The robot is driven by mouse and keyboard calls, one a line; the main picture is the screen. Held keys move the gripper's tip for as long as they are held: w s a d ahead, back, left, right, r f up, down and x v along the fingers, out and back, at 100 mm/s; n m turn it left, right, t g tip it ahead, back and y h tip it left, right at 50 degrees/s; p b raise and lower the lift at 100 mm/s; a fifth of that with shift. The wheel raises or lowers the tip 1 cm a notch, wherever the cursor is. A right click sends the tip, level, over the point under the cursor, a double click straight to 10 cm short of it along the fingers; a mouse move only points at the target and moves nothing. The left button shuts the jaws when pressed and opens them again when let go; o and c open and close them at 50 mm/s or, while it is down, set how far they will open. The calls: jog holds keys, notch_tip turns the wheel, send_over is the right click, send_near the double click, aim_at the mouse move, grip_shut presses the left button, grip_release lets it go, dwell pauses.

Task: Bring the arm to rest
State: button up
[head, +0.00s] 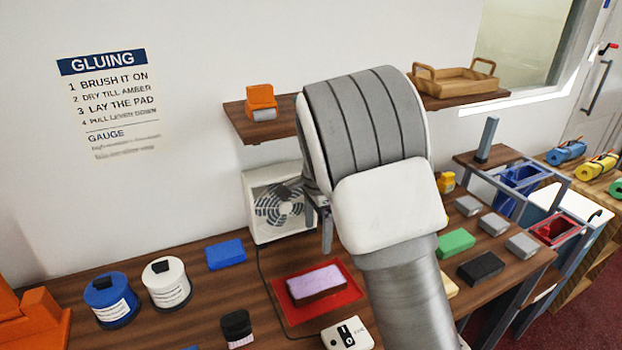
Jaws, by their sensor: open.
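My arm (385,210) rises from the lower right and bends over the counter, its big white and grey joint in front of the shelf. My gripper (319,226) shows only in part at the left of that joint, pointing down above the counter, close in front of the fan in the picture. Its fingers look apart, and I see nothing held between them. The rest of the gripper is hidden behind my arm. Below it a pink-topped block (315,283) lies on a red mat (345,297).
A wooden counter (215,300) carries a white fan (272,206), a blue tin (110,300), a white tin (166,283), a blue block (225,254), a switch box (347,335) and several pads at the right. A wall shelf (270,128) holds an orange object and a wooden tray (455,82).

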jog(key=s+d+r+n+t, duration=0.1)
jog(key=s+d+r+n, duration=0.2)
jog(key=s+r, duration=0.35)
jog(key=s+d+r+n+t+y, duration=0.1)
jog(key=s+d+r+n+t, duration=0.15)
jog(key=s+r, duration=0.35)
jog(key=s+d+r+n, duration=0.3)
jog(key=s+r+n, duration=0.1)
jog(key=s, duration=0.3)
jog(key=s+d+n+t+h, duration=0.1)
jog(key=s+n, duration=0.3)
jog(key=s, duration=0.4)
jog(key=shift+s+d+f+t, duration=0.3)
jog(key=shift+s+d+t, duration=0.1)
jog(key=shift+d+t, duration=0.2)
